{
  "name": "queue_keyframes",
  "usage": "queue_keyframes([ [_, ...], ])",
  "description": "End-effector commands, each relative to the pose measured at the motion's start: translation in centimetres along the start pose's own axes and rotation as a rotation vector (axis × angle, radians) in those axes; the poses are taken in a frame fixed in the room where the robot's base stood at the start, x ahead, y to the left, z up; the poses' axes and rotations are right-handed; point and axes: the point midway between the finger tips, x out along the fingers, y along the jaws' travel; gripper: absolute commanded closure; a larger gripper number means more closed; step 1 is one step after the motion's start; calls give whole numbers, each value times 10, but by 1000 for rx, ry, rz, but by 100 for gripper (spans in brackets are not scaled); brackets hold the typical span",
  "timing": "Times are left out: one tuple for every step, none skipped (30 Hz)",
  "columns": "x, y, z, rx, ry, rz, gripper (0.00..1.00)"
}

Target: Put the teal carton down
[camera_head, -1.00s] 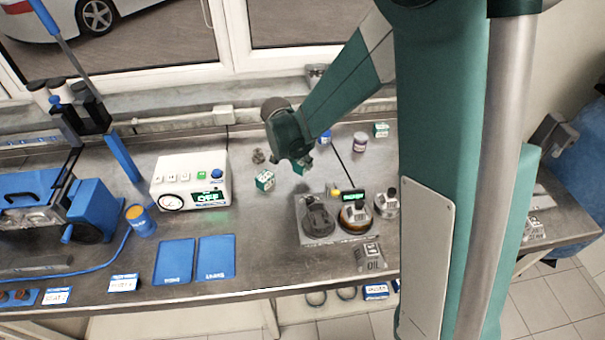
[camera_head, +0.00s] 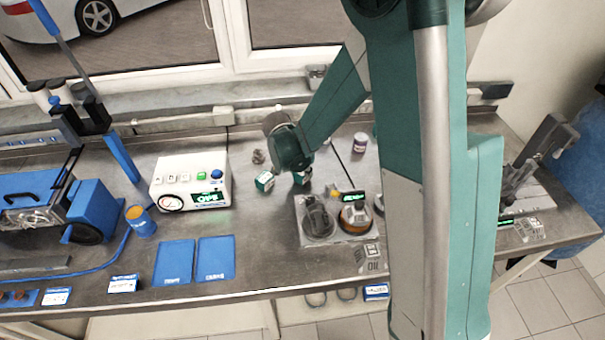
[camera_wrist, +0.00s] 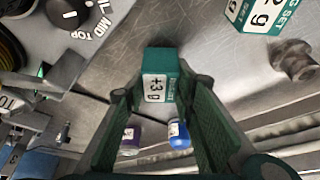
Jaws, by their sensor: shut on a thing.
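In the wrist view a small teal carton (camera_wrist: 160,62) with a white label sits between the two fingers of my gripper (camera_wrist: 158,92), which is shut on it. In the head view this carton (camera_head: 302,178) shows just below my gripper (camera_head: 298,168), mostly hidden by it. It is close over the bench; I cannot tell whether it touches the surface. A second teal and white carton (camera_head: 264,181) stands on the bench just left of it, and also shows at the top right of the wrist view (camera_wrist: 248,14).
A grey metal part (camera_head: 258,157) lies behind the second carton. A plate with round pots (camera_head: 338,228) lies in front. A purple jar (camera_head: 360,143) stands behind right, a white gauge box (camera_head: 190,180) left. A blue bottle (camera_wrist: 179,134) shows in the wrist view.

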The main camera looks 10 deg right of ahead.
Motion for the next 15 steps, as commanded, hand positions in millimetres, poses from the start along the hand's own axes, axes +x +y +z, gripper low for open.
queue_keyframes([
  [4,0,2,0,0,0,86],
  [7,0,2,0,0,0,86],
  [9,0,4,0,0,0,86],
  [11,0,4,0,0,0,86],
  [12,0,5,0,0,0,86],
  [13,0,5,0,0,0,86],
  [13,0,5,0,0,0,86],
  [13,0,6,0,0,0,86],
  [13,0,6,0,0,0,86],
  [13,0,6,0,0,0,86],
  [13,0,6,0,0,0,86],
  [13,0,6,0,0,0,86],
  [13,0,6,0,0,0,86],
  [13,0,6,0,0,0,86],
  [13,0,6,0,0,0,86],
])
